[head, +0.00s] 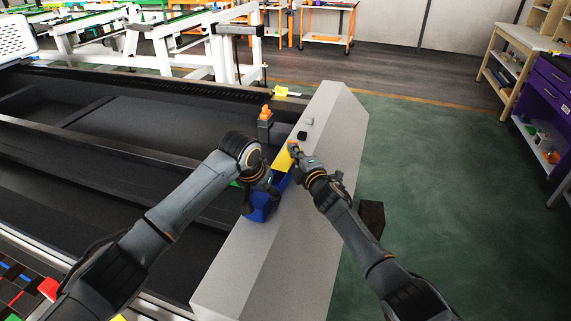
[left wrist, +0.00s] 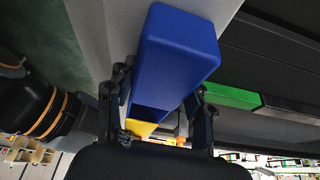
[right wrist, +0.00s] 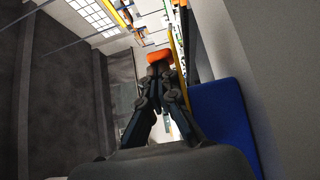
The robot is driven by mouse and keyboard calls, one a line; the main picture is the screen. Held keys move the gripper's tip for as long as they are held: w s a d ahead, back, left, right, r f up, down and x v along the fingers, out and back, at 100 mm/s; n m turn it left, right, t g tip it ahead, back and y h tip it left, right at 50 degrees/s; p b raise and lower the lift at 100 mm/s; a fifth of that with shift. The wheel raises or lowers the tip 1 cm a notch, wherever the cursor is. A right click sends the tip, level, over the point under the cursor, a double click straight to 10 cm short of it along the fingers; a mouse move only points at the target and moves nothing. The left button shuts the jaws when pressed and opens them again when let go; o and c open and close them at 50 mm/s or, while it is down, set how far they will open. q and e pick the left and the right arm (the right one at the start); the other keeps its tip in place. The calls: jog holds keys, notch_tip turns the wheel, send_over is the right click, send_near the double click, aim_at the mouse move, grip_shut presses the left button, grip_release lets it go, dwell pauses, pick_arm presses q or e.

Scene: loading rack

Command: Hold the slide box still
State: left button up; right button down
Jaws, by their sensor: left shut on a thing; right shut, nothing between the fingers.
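The slide box is a long blue box (head: 263,207) with a yellow slide (head: 283,161) at its far end, lying along the grey beam. My left gripper (head: 266,190) is shut on the blue box; in the left wrist view the fingers sit on either side of the box (left wrist: 172,55). My right gripper (head: 298,158) is at the yellow end. In the right wrist view its fingers (right wrist: 158,80) are shut and empty, with an orange piece (right wrist: 158,57) just beyond the tips. The blue box (right wrist: 222,125) shows to the right there. The fingers partly hide the box in the head view.
The grey beam (head: 321,130) runs away from me. Farther along it are a small black block (head: 302,135) and a light grey block (head: 309,121). An orange-topped post (head: 265,117) stands left of the beam. Green floor (head: 420,200) to the right is mostly clear.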

jog(key=shift+w+d, duration=0.3)
jog(key=shift+w, duration=0.3)
jog(key=shift+w+d, duration=0.25)
jog(key=shift+w, duration=0.3)
jog(key=shift+s+d, duration=0.45)
jog(key=shift+s, duration=0.2)
jog(key=v, duration=1)
jog(key=shift+s, duration=0.3)
pick_arm(q)
jog(key=o, duration=1.4)
pick_arm(e)
jog(key=shift+r, duration=0.1)
pick_arm(q)
jog(key=shift+o, duration=0.2)
